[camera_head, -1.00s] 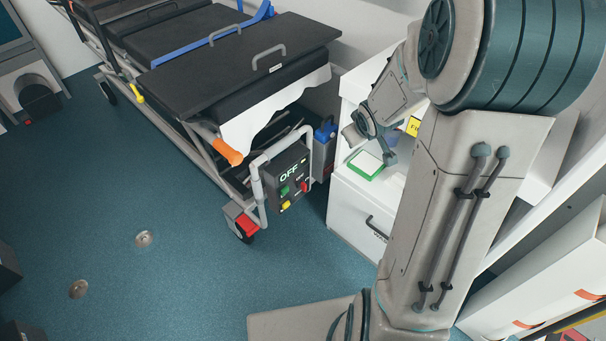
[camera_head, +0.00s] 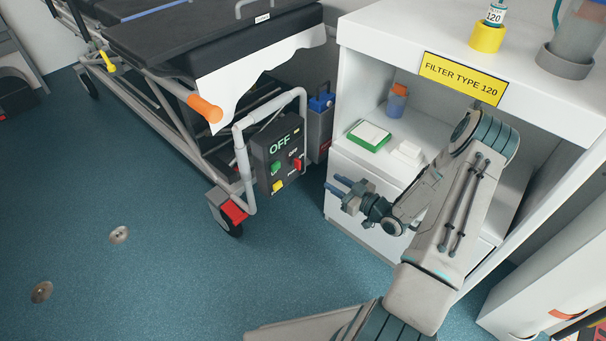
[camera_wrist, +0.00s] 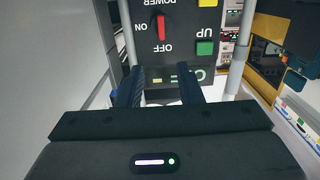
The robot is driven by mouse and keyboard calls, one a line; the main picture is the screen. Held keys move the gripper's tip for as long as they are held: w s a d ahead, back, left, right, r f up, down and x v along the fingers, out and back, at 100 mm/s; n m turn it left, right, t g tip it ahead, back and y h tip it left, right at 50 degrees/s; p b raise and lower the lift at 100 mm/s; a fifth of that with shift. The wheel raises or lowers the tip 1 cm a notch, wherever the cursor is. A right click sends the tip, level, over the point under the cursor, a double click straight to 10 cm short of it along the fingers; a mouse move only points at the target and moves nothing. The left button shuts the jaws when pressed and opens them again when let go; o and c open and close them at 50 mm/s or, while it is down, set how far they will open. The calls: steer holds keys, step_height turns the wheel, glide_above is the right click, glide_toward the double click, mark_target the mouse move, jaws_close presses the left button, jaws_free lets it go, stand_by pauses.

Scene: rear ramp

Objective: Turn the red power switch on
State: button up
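The red power switch (camera_head: 298,164) sits on a dark control box (camera_head: 263,180) at the end of the stretcher. The box's display reads OFF. In the wrist view the box looks upside down, and the red switch (camera_wrist: 161,28) lines up with the OFF label, with ON to its left. My gripper (camera_head: 337,186) is to the right of the box, in front of the white cabinet, its blue fingers pointing toward the box. The two fingers (camera_wrist: 160,75) are apart with nothing between them. They do not touch the switch.
A green button (camera_head: 276,168) and a yellow button (camera_head: 278,186) are on the box. A grey tube frame (camera_head: 242,160) runs around it. A white cabinet (camera_head: 375,95) stands behind my arm. The floor (camera_head: 150,280) at the left is open.

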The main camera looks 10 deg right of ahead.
mark_target(300, 162)
steer(key=shift+t, duration=0.3)
steer(key=b+x, duration=0.4)
steer(key=x, duration=0.9)
steer(key=shift+a+f, duration=0.2)
steer(key=shift+a, duration=0.2)
jaws_close()
